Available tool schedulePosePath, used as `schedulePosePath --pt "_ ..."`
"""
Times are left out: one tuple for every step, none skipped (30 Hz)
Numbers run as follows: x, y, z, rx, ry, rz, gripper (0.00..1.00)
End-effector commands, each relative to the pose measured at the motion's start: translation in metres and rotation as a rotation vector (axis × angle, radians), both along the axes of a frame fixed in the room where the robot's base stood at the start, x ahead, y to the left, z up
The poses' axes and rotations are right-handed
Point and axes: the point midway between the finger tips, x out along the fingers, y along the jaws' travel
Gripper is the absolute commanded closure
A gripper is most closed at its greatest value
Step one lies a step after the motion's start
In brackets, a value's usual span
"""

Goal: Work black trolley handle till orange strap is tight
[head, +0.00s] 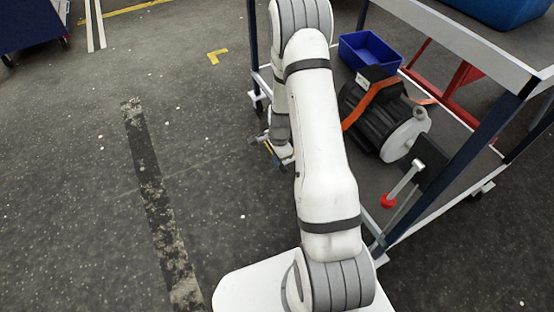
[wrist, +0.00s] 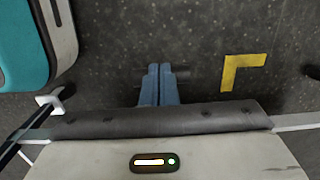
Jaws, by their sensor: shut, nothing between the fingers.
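The orange strap (head: 372,100) runs over a dark motor-like unit with a pale round end, on the trolley's lower shelf. Whether it is tight cannot be told. A pale lever (head: 403,184) with a red knob (head: 387,201) sits at a black plate (head: 430,162) by the trolley's near post. No separate black handle can be made out for certain. My gripper (head: 270,152) is low at the trolley's left side, partly hidden by my arm, and away from the lever. In the wrist view its blue fingers (wrist: 160,70) are together and empty above the dark floor.
The trolley (head: 480,40) has dark blue posts and a grey top. A blue bin (head: 369,50) stands on its lower shelf. The floor on the left is open, with a yellow corner mark (head: 217,57). A teal and grey object (wrist: 25,45) is at the wrist view's upper left.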

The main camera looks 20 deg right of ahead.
Motion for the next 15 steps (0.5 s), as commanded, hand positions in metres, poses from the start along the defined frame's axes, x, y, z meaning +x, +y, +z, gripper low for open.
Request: schedulePosePath --pt "0.001 -0.001 0.017 -0.001 -0.002 0.000 1.00" --pt "0.001 -0.002 0.023 -0.001 -0.003 0.000 1.00" --pt "0.001 -0.002 0.031 -0.001 -0.003 0.000 1.00" --pt "0.001 0.004 0.035 -0.001 -0.004 0.003 1.00" --pt "0.000 0.010 0.040 0.000 -0.004 0.004 1.00" --pt "-0.001 0.016 0.048 0.000 -0.004 0.005 1.00" --pt "-0.001 0.021 0.054 -0.001 -0.005 0.004 1.00" --pt "-0.002 0.025 0.059 0.000 -0.004 0.004 1.00" --pt "-0.003 0.031 0.065 -0.001 -0.003 0.004 1.00" --pt "-0.003 0.035 0.070 -0.001 -0.004 0.003 1.00" --pt "-0.004 0.038 0.074 -0.001 -0.004 0.003 1.00" --pt "-0.004 0.043 0.079 -0.001 -0.003 0.002 1.00" --pt "-0.005 0.046 0.083 0.000 -0.002 0.002 1.00" --pt "-0.005 0.049 0.086 0.000 -0.003 0.002 1.00" --pt "-0.006 0.052 0.090 0.000 -0.003 0.001 1.00"
